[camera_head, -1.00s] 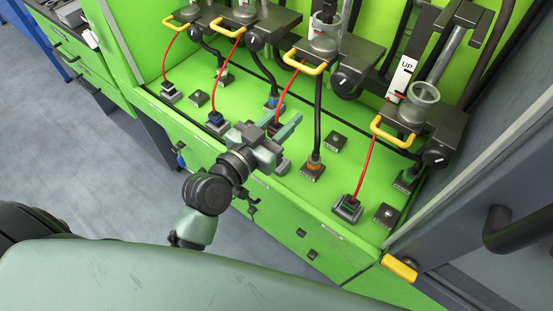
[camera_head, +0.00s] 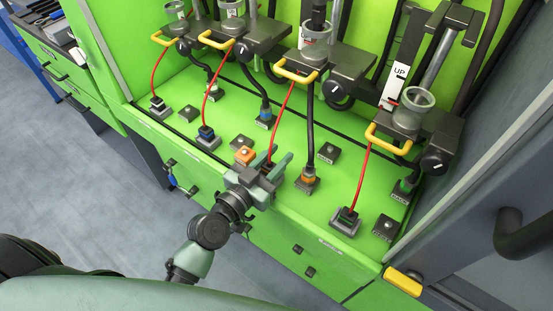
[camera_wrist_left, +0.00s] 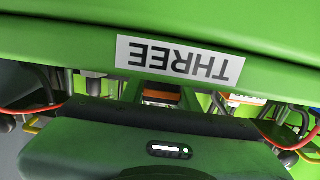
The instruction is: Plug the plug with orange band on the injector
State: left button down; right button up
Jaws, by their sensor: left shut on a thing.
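My left gripper (camera_head: 271,168) is shut at the front of the green bench, at the lower end of the red cable from the third station. The plug on this cable is mostly hidden by the fingers. In the left wrist view, a dark part with an orange band (camera_wrist_left: 160,97) shows just beyond my gripper's body. The third injector (camera_head: 314,50) stands behind, over a yellow handle. Its black cable ends in an orange-banded plug (camera_head: 307,178) right of the gripper. My right gripper is out of view.
Dark empty-looking sockets (camera_head: 328,152) stand nearby. A label reading THREE (camera_wrist_left: 180,60) is on the green edge. A grey door with a handle bounds the right.

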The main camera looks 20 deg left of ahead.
pick_arm(q)
jog(key=shift+f, duration=0.2)
jog(key=shift+s+f+b, duration=0.2)
jog(key=shift+f+b, duration=0.3)
jog(key=shift+f, duration=0.1)
jog(key=c, duration=1.3)
grip_release()
jog(key=shift+f, duration=0.1)
jog(key=shift+o, duration=1.2)
jog(key=shift+w, duration=0.2)
jog(key=shift+r, duration=0.3)
